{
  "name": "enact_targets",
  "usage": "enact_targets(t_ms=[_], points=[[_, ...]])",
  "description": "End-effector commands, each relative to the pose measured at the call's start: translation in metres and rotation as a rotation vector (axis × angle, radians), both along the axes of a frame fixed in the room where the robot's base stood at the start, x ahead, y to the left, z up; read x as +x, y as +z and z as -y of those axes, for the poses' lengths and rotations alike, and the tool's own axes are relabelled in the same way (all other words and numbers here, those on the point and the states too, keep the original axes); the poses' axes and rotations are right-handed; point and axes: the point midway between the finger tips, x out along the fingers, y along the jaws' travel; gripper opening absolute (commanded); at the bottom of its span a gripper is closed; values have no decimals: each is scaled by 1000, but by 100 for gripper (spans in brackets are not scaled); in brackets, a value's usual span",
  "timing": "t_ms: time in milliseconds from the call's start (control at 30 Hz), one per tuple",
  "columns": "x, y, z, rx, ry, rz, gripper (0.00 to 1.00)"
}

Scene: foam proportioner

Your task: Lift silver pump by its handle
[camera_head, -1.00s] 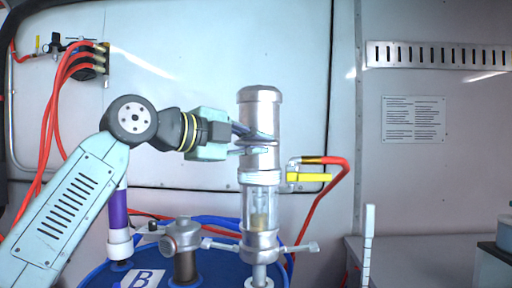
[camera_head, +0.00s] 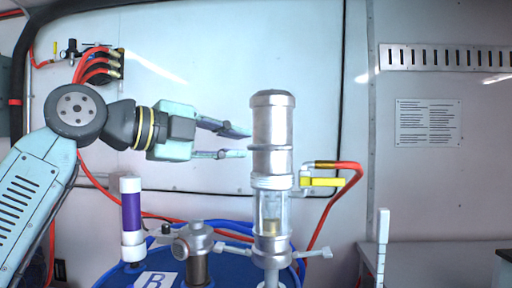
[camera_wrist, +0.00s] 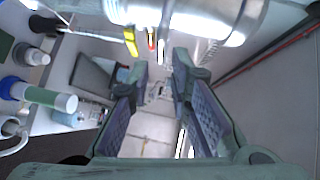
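The silver pump (camera_head: 272,135) stands upright on the blue drum, with a silver upper cylinder, a clear section below and side arms near its base. It also shows at the top of the wrist view (camera_wrist: 185,15), close to the camera. My gripper (camera_head: 249,143) is just left of the upper cylinder, its two fingers apart and pointing right. In the wrist view the fingers are spread with nothing between them. The fingertips are close to the pump; whether they touch it is not clear.
The blue drum (camera_head: 232,266) carries a grey fitting (camera_head: 193,242) and a white-and-purple tube (camera_head: 132,222) left of the pump. A yellow lever (camera_head: 321,182) and red hose (camera_head: 350,174) stand right of the pump. A grey counter (camera_head: 432,265) lies at right.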

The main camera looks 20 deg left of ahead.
Motion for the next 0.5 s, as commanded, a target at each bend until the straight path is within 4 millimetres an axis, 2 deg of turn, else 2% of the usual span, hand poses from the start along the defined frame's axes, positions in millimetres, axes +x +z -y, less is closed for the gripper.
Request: enact_targets(t_ms=[100,200,500], points=[[-16,3,-10,-1,2,0,19],[-24,4,-14,-1,0,0,19],[-29,5,-16,0,0,-1,19]])
